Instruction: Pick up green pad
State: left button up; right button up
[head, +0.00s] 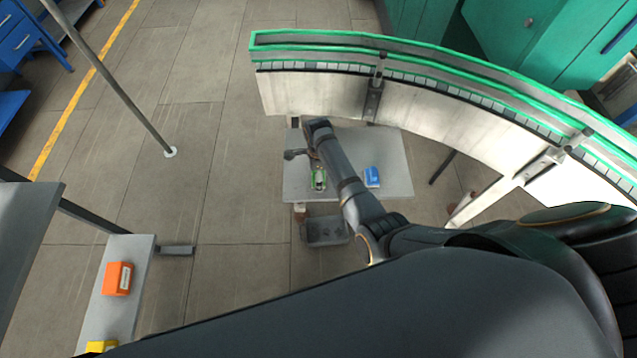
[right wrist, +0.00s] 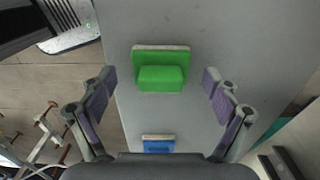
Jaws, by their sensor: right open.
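The green pad (right wrist: 160,78) lies on a light grey table (right wrist: 205,30). In the right wrist view it is a flat block with a raised grip, near the middle of the picture. My right gripper (right wrist: 160,85) is open, with one finger on each side of the pad and clear gaps to both. Nothing is held between the fingers. In the head view the green pad (head: 318,180) is partly covered by my right arm. My left gripper is not in view.
A blue pad (head: 371,177) lies on the same table, right of my arm; it also shows in the right wrist view (right wrist: 158,146). A curved conveyor (head: 430,98) with green rails stands behind. A grey bin (head: 325,232) is below. An orange box (head: 118,278) sits at lower left.

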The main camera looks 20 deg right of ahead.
jog(key=shift+w+f, duration=0.1)
jog(key=shift+f, duration=0.2)
jog(key=c, duration=1.3)
jog(key=shift+r, duration=0.1)
